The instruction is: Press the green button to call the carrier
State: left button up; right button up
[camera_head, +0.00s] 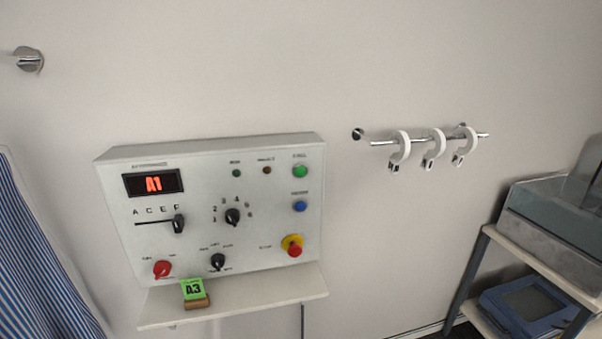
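The green button (300,171) sits at the upper right of a white control panel (270,235) on the wall. A blue button (300,207) is below it, and a red stop button on a yellow collar (292,245) is lower still. The panel's dark display (153,183) reads A1 in red. The panel also has a slider (178,223) marked A C E F, a black numbered dial (232,216), a second black knob (217,261) and a red knob (162,269). Neither of my grippers shows in the head view.
A shelf (250,305) under the panel holds a green card reading A3 (193,289) on a small block. A rack with bins (555,235) stands far right. Striped cloth (40,260) hangs at the left.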

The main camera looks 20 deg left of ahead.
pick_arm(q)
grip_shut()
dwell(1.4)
